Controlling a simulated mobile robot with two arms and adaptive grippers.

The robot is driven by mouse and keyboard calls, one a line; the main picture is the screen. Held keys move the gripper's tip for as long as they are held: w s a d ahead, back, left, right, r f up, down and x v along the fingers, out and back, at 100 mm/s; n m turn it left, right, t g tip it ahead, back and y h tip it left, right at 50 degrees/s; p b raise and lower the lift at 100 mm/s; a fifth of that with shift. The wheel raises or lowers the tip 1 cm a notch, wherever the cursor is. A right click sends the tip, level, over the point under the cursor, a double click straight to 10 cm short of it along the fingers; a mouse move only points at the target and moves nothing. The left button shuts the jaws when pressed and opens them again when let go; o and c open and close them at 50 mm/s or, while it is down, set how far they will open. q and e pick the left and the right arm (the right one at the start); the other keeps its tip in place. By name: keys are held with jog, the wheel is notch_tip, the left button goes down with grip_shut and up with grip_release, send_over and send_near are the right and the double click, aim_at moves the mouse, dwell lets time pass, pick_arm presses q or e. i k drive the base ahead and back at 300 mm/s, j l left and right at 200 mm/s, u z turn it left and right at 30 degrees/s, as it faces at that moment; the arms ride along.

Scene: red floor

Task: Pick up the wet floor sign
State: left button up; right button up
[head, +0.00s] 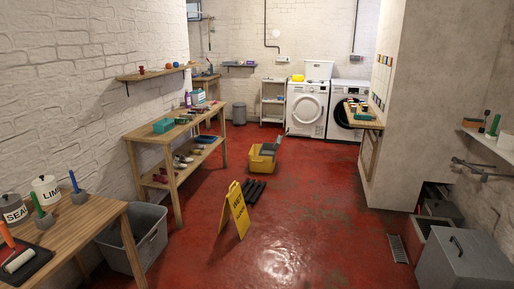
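The wet floor sign (238,209) is a yellow folding A-frame with dark lettering. It stands upright on the red floor, left of the middle of the head view. Its front panel faces towards me and a little right. Neither of my grippers shows in the head view, and nothing is seen touching the sign.
A yellow mop bucket (262,160) and dark cylinders (254,190) lie behind the sign. A grey bin (139,243) and wooden workbench (68,228) are at left, with a shelved bench (175,131) beyond. A grey box (463,262) is at right. Red floor (310,215) right of the sign is clear.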

aim_at(235, 201)
jog(key=i, duration=2.05)
